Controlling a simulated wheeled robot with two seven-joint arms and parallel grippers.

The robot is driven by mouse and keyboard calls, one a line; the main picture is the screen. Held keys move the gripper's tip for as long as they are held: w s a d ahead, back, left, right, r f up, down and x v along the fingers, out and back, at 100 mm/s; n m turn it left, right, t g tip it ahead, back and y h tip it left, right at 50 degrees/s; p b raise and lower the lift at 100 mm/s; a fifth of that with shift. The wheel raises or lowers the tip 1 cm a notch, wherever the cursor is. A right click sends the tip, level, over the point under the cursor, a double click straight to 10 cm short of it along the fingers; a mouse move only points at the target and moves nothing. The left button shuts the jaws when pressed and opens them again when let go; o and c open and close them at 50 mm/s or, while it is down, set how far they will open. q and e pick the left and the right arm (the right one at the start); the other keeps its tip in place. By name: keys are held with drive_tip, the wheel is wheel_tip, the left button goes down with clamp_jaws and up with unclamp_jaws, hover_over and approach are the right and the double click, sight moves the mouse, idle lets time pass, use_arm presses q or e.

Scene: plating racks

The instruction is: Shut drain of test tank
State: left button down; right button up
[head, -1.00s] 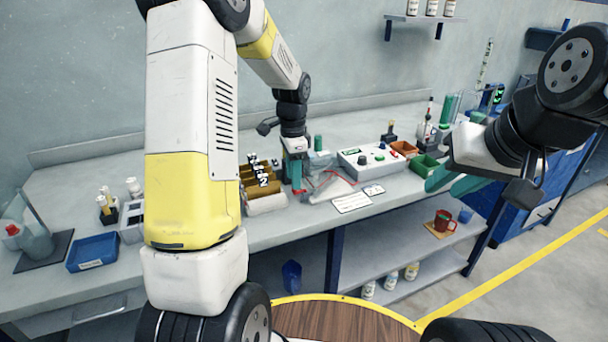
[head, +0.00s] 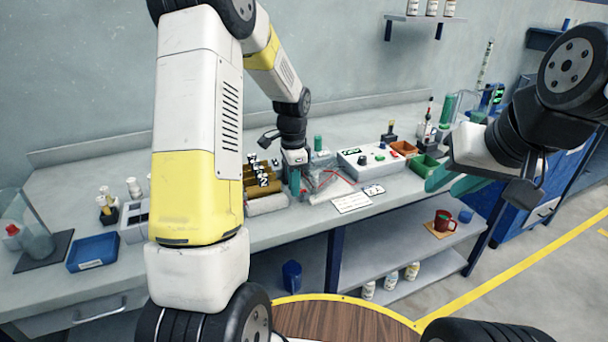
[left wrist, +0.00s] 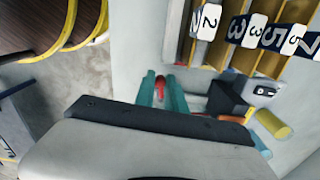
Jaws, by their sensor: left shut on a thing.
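My left gripper (head: 295,182) reaches down to the bench in front of the clear test tank (head: 324,182). In the left wrist view its two teal fingers (left wrist: 160,92) are closed around a small red part (left wrist: 160,86), which looks like the drain handle. The fingers hide most of that part, and I cannot read its angle. The tank is see-through with red edges or lines, and my gripper partly covers it. My right gripper (head: 454,182) hangs in front of the bench at the right, its teal fingers apart and empty.
A rack with numbered tags (head: 262,180) stands close to the left of my left gripper. A white control box (head: 366,160) with buttons is to the right. Cards (head: 351,203) lie at the front edge. A blue tray (head: 92,252) sits far left.

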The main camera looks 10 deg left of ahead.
use_arm(q)
drive_tip(key=shift+d, duration=0.1)
drive_tip(key=n, duration=0.3)
drive_tip(key=d+n, duration=0.1)
drive_tip(key=shift+s+d, duration=0.1)
drive_tip(key=shift+s, duration=0.3)
drive_tip(key=n, duration=0.2)
drive_tip(key=d+n, duration=0.1)
drive_tip(key=n, duration=0.1)
drive_tip(key=shift+s+d, duration=0.15)
drive_tip(key=n, duration=0.1)
drive_tip(key=d+n, duration=0.1)
drive_tip(key=n, duration=0.1)
drive_tip(key=shift+d+n, duration=0.1)
drive_tip(key=shift+n, duration=0.2)
drive_tip(key=shift+w+d+n, duration=0.2)
drive_tip(key=shift+d+n, duration=0.1)
drive_tip(key=shift+n, duration=0.65)
drive_tip(key=shift+w+d+n, duration=0.15)
drive_tip(key=shift+d+n, duration=0.1)
drive_tip(key=shift+n, duration=0.7)
drive_tip(key=c, duration=1.4)
unclamp_jaws()
